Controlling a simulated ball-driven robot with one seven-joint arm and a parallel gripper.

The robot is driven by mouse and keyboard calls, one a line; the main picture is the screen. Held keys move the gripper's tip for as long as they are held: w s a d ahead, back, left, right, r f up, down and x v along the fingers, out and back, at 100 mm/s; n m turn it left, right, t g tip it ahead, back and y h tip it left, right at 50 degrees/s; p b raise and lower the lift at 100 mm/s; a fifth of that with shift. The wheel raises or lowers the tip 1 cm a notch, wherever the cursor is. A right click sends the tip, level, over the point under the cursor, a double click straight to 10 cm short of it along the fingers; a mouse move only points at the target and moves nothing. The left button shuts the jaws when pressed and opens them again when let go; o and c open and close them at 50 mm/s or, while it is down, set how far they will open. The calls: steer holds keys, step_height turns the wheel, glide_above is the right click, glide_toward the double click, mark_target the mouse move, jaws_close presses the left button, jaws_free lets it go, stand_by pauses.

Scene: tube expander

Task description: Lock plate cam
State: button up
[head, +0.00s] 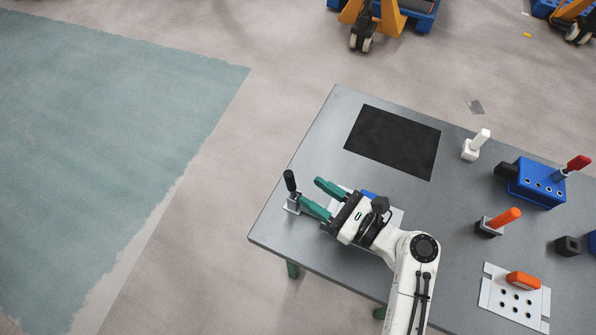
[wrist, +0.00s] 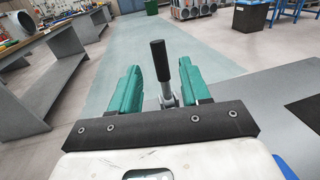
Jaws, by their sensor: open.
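The plate cam shows as a black-handled lever (head: 290,181) on a small metal clamp base (head: 291,205) near the table's left edge. Its handle stands roughly upright, leaning slightly. My gripper (head: 309,192) is open, with green fingers, just right of the lever. In the wrist view the black handle (wrist: 160,62) and its metal shank rise between the two fingers (wrist: 162,80), apart from both. The handle appears just beyond the fingertips.
A black mat (head: 393,142) lies behind my gripper on the grey table (head: 318,150). A white upright piece (head: 475,146), a blue block with a red handle (head: 537,184), an orange-handled clamp (head: 499,222) and a holed plate (head: 514,301) stand to the right.

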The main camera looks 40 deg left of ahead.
mark_target(293, 180)
steer(key=a, duration=0.7)
steer(key=shift+s+a+p, duration=0.2)
steer(key=shift+a+p, duration=0.1)
steer(key=shift+a, duration=0.05)
jaws_close()
